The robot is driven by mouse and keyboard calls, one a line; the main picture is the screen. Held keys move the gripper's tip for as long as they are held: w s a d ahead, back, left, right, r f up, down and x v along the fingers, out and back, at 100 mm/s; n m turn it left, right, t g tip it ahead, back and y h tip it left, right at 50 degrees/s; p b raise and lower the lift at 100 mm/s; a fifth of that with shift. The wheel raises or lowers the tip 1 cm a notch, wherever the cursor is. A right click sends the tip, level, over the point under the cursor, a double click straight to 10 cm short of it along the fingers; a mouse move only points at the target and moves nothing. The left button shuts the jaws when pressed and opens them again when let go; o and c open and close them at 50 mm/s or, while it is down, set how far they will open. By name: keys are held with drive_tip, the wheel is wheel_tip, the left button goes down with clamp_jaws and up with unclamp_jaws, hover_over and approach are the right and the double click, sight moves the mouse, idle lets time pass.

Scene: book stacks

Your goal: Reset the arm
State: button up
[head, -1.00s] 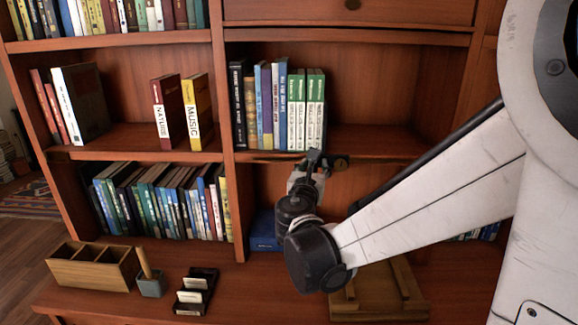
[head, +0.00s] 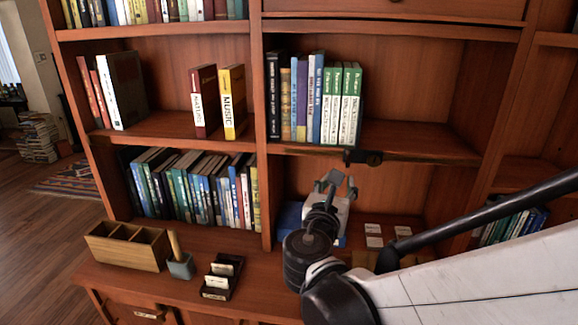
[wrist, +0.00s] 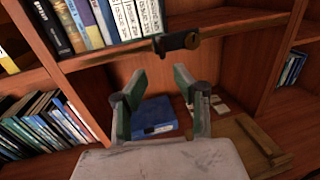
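My gripper (head: 336,184) is in front of the lower middle compartment of the bookcase, below the shelf edge. Its fingers are apart in the head view. In the wrist view my gripper (wrist: 165,100) has two separate fingers pointing toward the compartment, with nothing between them. A blue box or book (wrist: 153,117) lies on the compartment floor beyond the fingers, apart from them. It shows partly behind my gripper in the head view (head: 289,216).
A dark metal fitting (head: 362,157) juts from the shelf edge above my gripper. A wooden organizer (head: 128,247), a small pot (head: 181,266) and a black card holder (head: 222,276) stand on the counter. White cards (head: 373,229) lie inside the compartment.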

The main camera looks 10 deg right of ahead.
drive_tip(key=s+d+f+m+g+y, duration=0.2)
drive_tip(key=s+d+f+m+g, duration=0.15)
drive_tip(key=m, duration=0.45)
drive_tip(key=s+d+f+m+g+y, duration=0.1)
drive_tip(key=s+d+f+m+g, duration=0.15)
drive_tip(key=s+f+m, duration=0.4)
drive_tip(key=s+a+m+g+y, duration=0.1)
drive_tip(key=s+a+m+y, duration=0.2)
drive_tip(key=m, duration=0.4)
drive_tip(key=s+a+m+g+y+b, duration=0.1)
drive_tip(key=s+a+m+y, duration=0.2)
drive_tip(key=m, duration=0.5)
drive_tip(key=s+a, duration=0.1)
drive_tip(key=s, duration=0.1)
drive_tip(key=shift+s+a+g, duration=0.15)
drive_tip(key=shift+s+g, duration=0.15)
drive_tip(key=shift+s, duration=0.1)
drive_tip(key=shift+m, duration=0.25)
